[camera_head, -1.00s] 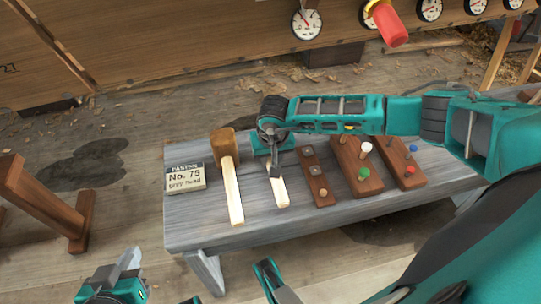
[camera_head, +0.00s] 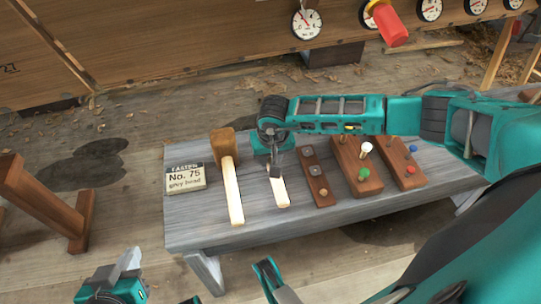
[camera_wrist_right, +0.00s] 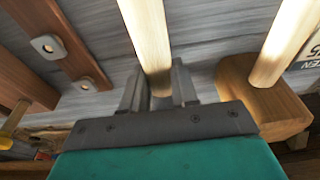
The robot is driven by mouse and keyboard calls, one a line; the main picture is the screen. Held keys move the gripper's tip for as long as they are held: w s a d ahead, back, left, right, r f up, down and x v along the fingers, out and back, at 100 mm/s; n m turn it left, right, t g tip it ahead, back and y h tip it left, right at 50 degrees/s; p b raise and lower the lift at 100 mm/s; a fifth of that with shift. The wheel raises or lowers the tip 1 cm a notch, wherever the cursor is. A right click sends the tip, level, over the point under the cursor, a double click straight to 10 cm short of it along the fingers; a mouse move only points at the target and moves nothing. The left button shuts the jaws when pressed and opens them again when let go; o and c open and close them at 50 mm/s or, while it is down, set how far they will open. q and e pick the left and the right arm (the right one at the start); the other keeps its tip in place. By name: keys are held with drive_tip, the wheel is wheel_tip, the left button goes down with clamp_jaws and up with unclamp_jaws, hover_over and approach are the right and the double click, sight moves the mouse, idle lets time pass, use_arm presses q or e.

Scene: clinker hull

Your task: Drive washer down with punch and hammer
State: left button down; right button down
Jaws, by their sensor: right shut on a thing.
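My right gripper (camera_head: 273,168) is shut on a pale wooden handle (camera_head: 279,192) lying on the grey bench. In the right wrist view, the fingers (camera_wrist_right: 160,88) stand on both sides of this handle (camera_wrist_right: 147,35). Its head is hidden, so I cannot tell which tool it is. A mallet (camera_head: 234,190) with a brown wooden head lies to its left. Two square metal washers (camera_head: 315,170) sit on a dark wooden strip to its right; they also show in the wrist view (camera_wrist_right: 47,44). My left gripper (camera_head: 125,270) is partly in view at the lower left; its jaw opening is unclear. I cannot pick out the punch.
The grey plank bench (camera_head: 205,234) carries a sign (camera_head: 185,178) at its left end. Two brown blocks (camera_head: 352,168) with coloured pegs stand right of the washer strip. A dark wooden trestle (camera_head: 45,205) stands at left. The planked hull with gauges (camera_head: 306,23) is behind.

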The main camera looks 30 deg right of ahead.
use_arm(q)
drive_tip(key=shift+r+p, duration=0.35)
drive_tip(key=shift+p, duration=0.1)
use_arm(e)
drive_tip(key=shift+r, duration=0.65)
idle(0.4)
